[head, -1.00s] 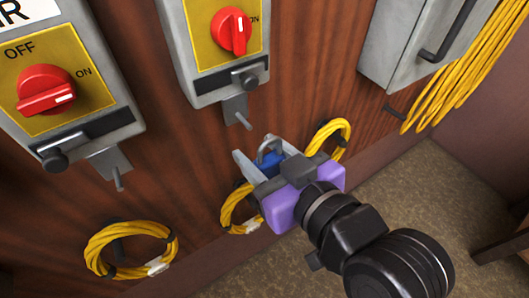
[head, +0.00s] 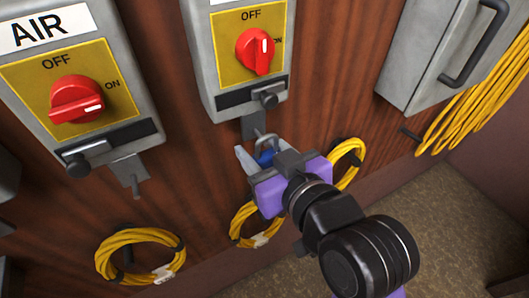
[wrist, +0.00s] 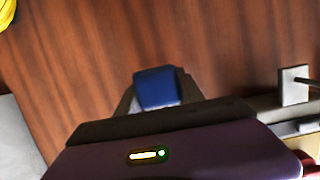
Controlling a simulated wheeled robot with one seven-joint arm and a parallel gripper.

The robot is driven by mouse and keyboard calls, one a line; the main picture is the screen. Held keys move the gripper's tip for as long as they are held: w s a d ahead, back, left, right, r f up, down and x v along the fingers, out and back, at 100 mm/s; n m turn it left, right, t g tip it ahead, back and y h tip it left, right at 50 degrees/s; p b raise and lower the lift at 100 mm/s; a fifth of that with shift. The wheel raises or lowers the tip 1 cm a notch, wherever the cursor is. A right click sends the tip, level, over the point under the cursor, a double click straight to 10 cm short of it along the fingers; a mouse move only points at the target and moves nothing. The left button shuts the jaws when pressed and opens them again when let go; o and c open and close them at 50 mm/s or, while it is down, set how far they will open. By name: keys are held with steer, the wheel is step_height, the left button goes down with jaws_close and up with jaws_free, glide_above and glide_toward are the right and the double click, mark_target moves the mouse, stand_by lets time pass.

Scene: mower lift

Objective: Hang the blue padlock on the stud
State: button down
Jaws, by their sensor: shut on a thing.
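The blue padlock (head: 265,158) is between the fingers of my gripper (head: 262,160), its grey shackle pointing up. In the wrist view the blue body (wrist: 156,87) shows above the dark gripper edge; the shackle is not visible there. A bracket (head: 252,126) with a stud hangs under the middle switch box. In the head view the shackle overlaps the stud area; I cannot tell whether it is around the stud or in front of it. A similar stud (head: 137,190) sits under the left box, clear of my gripper.
The middle switch box (head: 205,60) with a red knob is just above my gripper. The AIR box (head: 150,100) is at left. Yellow cable coils (head: 140,238) hang low on the wooden wall, some behind my gripper. A grey cabinet (head: 410,70) is at upper right.

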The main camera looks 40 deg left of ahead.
mark_target(270, 162)
steer(key=shift+x, duration=1.1)
steer(key=shift+f, duration=0.15)
steer(key=c, duration=0.6)
jaws_free()
steer(key=shift+c, duration=0.2)
steer(key=shift+d, duration=0.15)
steer(key=b+v, duration=0.2)
steer(key=v, duration=0.5)
steer(key=shift+s+d, duration=0.2)
